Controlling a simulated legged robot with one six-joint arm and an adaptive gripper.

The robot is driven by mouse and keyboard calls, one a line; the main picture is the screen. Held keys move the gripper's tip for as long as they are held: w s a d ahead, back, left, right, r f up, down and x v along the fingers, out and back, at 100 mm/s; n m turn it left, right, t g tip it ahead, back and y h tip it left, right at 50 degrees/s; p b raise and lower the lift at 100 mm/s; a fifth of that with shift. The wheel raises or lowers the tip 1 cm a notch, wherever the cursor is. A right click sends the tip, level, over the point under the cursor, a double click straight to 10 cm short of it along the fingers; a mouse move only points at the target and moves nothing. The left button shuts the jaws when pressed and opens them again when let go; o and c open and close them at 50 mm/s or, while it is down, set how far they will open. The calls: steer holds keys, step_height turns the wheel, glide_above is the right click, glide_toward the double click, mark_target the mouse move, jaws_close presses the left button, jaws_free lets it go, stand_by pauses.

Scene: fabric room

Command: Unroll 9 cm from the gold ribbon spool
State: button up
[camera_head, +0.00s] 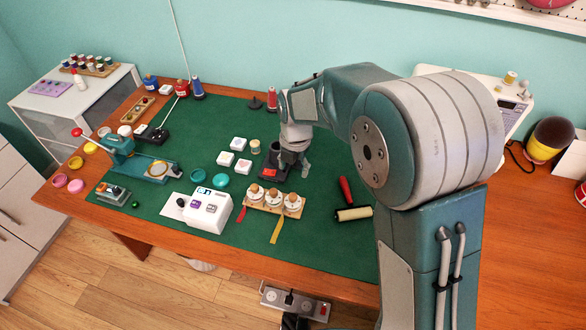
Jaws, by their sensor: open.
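A light wooden rack (262,208) with three ribbon spools stands on the green mat at the middle front. A gold ribbon tail (277,231) runs from the rack's front toward the mat's front edge. A short red tail (240,213) lies at the rack's left end. I cannot tell whether the gold tail comes from the middle spool (272,196) or the right spool (292,202). My gripper (296,166) is open, pointing down behind the rack and apart from the spools. It partly hides a dark device with a red front (269,174).
A white machine (206,207) stands left of the rack. A red-handled tool (346,190) and a roller (353,214) lie to its right. The mat (320,243) is clear in front of the rack, right of the gold tail.

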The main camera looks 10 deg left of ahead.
mark_target(292, 195)
step_height(292, 195, down, 12)
steer(key=m, duration=2.3)
steer(key=shift+a, duration=0.1)
jaws_close()
